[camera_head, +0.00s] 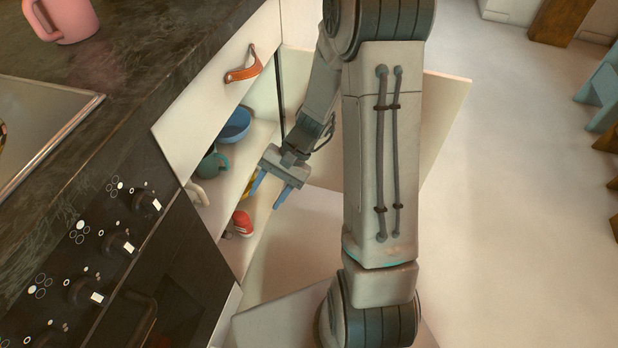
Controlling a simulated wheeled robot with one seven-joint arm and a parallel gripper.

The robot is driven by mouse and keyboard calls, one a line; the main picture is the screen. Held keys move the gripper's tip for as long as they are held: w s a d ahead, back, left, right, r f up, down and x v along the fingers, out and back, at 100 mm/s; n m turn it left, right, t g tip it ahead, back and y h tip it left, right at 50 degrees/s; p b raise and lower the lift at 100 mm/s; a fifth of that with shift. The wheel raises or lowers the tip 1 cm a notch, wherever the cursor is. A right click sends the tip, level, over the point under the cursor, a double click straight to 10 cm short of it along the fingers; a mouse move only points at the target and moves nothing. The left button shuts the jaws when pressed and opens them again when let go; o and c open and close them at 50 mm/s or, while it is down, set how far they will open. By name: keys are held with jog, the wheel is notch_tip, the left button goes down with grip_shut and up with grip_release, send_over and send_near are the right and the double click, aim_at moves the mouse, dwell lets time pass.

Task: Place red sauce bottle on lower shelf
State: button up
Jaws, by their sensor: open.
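A small red object (241,224) with a pale marking is low inside the open cabinet, near its front edge. It may be the red sauce bottle, but it is too small and partly hidden to be sure. My gripper (270,193) is at the cabinet opening, with its two blue fingertips apart and nothing between them. In the picture it is above and to the right of the red object, apart from it. A pale shelf (264,133) inside the cabinet is partly visible.
A blue bowl (235,125), a teal mug (211,165) and a cream-coloured item (198,192) are in the cabinet. A cabinet door (447,105) stands open behind my arm. A drawer front with an orange leather pull (243,68) is above the opening.

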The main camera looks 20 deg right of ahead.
jog(key=s+d+r+n+t+h, duration=0.1)
jog(key=s+d+r+n+h, duration=0.2)
jog(key=r, duration=0.4)
jog(key=s+d+r+n+t+h, duration=0.2)
jog(key=s+d+r+n+h, duration=0.1)
jog(key=s+r, duration=0.4)
jog(key=shift+s+r+n+t+h, duration=0.3)
jog(key=shift+n+h, duration=0.2)
jog(key=shift+h, duration=0.5)
jog(key=shift+w+d, duration=0.1)
